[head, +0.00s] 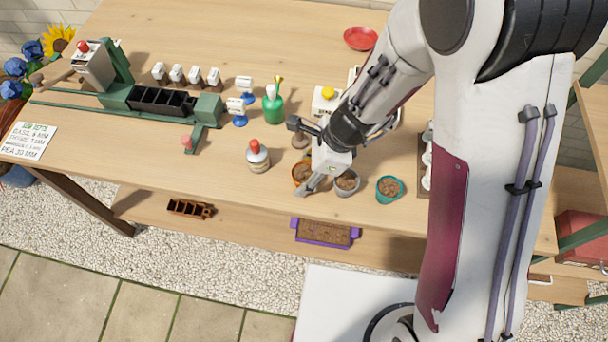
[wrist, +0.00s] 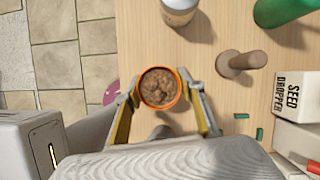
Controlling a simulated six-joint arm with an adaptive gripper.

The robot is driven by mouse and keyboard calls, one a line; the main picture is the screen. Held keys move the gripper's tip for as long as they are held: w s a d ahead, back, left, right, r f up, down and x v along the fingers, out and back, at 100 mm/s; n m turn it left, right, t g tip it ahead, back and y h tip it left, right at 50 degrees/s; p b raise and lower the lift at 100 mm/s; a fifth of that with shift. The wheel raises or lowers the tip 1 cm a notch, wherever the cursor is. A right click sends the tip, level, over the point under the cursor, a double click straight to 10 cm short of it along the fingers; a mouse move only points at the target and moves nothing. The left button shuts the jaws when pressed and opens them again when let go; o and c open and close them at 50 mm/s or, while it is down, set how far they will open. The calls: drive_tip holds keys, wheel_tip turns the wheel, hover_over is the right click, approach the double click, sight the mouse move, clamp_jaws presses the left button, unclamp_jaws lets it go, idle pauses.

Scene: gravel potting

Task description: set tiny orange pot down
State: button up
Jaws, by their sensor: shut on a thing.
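The tiny orange pot (wrist: 182,87), filled with brown soil, sits between the two fingers of my gripper (wrist: 164,92) in the wrist view. My gripper is shut on it. In the head view the orange pot (head: 296,172) shows partly behind my gripper (head: 313,183), near the table's front edge. I cannot tell whether its base touches the table.
A grey pot (head: 347,182) and a teal pot (head: 389,188), both with soil, stand to the right. A bottle with a red cap (head: 258,157) stands to the left. A wooden dibber (wrist: 242,62) and a seed dropper box (wrist: 297,97) are close by.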

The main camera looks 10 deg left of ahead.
sight(304, 172)
drive_tip(key=shift+r, duration=0.15)
drive_tip(key=shift+r, duration=4.9)
drive_tip(key=w+a+m+t, duration=0.1)
drive_tip(key=w+m, duration=0.3)
drive_tip(key=w, duration=1)
drive_tip(key=w+a+m+t, duration=0.2)
drive_tip(key=w+m, duration=0.3)
drive_tip(key=w, duration=0.9)
drive_tip(key=shift+a+r+t+h, duration=0.15)
drive_tip(key=shift+a+t+h, duration=0.2)
drive_tip(key=shift+a, duration=0.4)
drive_tip(key=shift+f, duration=3.15)
drive_tip(key=shift+f, duration=1.85)
